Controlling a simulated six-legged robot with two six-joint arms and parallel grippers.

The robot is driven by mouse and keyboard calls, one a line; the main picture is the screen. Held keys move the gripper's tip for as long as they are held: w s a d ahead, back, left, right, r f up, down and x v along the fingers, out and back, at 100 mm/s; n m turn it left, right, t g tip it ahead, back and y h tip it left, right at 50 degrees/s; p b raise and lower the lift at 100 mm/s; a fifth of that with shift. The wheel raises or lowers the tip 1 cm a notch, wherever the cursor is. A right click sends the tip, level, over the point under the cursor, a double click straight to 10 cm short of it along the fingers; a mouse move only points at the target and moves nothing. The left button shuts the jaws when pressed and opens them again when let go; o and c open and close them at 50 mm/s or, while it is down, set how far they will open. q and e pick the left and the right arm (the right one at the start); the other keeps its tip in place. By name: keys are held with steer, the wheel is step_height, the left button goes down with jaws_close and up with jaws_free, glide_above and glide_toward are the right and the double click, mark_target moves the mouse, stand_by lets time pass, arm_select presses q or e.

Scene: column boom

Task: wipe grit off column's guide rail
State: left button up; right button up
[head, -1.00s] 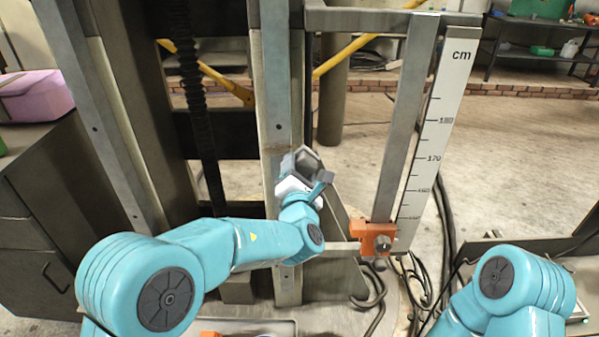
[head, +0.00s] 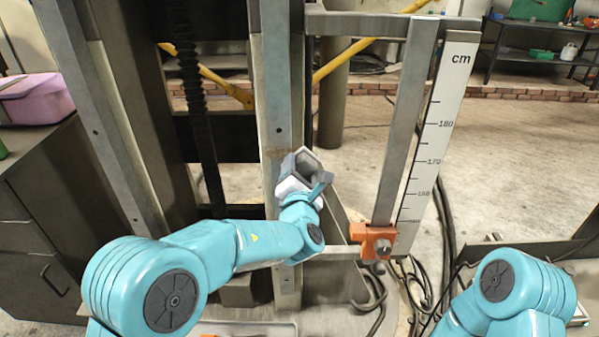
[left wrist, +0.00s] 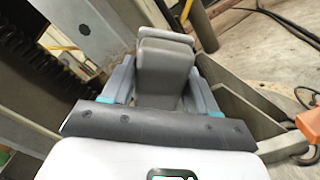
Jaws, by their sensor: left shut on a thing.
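The column's guide rail (head: 277,85) is a tall grey metal strip with bolt holes, upright in the middle of the head view. A brownish patch (head: 281,154) marks its face just above my left gripper. My left gripper (head: 304,172) is at the rail's right side, and its jaws are shut on a grey block-like pad. The pad (left wrist: 165,72) stands between the two fingers in the left wrist view. Whether it touches the rail is hidden. My right arm shows at the lower right, but its gripper is out of view.
A white centimetre scale (head: 436,130) and an orange clamp (head: 373,241) on a grey bar stand right of the rail. Black cables (head: 412,285) lie below them. A cabinet with a pink box (head: 38,98) is at the left. Open floor lies behind the scale.

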mark_target(299, 157)
arm_select(q)
steer(key=shift+w, duration=0.5)
steer(key=shift+r, duration=0.15)
steer(key=shift+s+r+p, duration=0.1)
steer(key=shift+r+p, duration=1)
steer(key=shift+r, duration=0.85)
steer(key=shift+a+f+b, duration=0.2)
steer(key=shift+a+b, duration=0.35)
steer(key=shift+a, duration=0.1)
steer(key=shift+a+b, duration=0.3)
steer(key=shift+a, duration=0.35)
step_height(299, 157, down, 4)
steer(key=b, duration=0.4)
steer(key=shift+a+b, duration=0.75)
steer(key=shift+a, duration=0.55)
steer(key=shift+r+p, duration=1.35)
steer(key=shift+r, duration=0.85)
